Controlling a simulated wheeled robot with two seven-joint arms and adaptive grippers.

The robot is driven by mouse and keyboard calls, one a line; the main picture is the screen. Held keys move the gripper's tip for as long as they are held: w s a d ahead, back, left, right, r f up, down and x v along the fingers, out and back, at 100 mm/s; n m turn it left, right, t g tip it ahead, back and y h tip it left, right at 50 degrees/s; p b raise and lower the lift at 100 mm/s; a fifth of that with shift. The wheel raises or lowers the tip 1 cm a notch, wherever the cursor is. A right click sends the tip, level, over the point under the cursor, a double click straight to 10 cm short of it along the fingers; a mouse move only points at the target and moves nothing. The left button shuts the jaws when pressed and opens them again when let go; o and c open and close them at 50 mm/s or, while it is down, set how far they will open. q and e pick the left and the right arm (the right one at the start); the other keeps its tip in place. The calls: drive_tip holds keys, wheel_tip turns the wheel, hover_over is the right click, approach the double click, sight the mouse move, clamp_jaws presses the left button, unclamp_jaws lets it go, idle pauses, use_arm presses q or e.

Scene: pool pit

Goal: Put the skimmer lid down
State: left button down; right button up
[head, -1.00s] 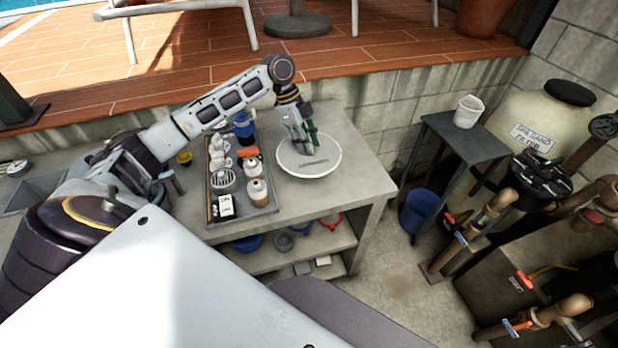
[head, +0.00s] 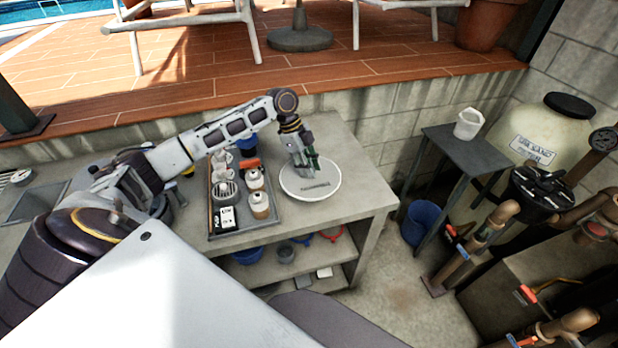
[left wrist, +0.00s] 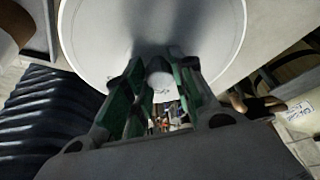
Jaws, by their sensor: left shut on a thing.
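The skimmer lid (head: 325,188) is a round white disc with dark lettering, over the right part of the grey bench top (head: 360,165). My left gripper (head: 307,172) points down at the lid from above and is shut on it. In the left wrist view the lid (left wrist: 95,40) fills the top of the picture, with the green fingers (left wrist: 160,85) on either side of a small knob at its near part. Whether the lid touches the bench or hangs just above it, I cannot tell. My right gripper is not in view.
A dark tray (head: 270,222) with several bottles and small parts stands left of the lid. A shelf under the bench holds bowls. Bare bench top lies right of the lid. A small grey side table (head: 462,148) with a white bucket (head: 468,123) stands further right.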

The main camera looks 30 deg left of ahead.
use_arm(q)
drive_tip(key=shift+f, duration=2.5)
drive_tip(key=c, duration=1.2)
unclamp_jaws()
drive_tip(key=shift+r, duration=0.1)
drive_tip(key=shift+v, duration=5.9)
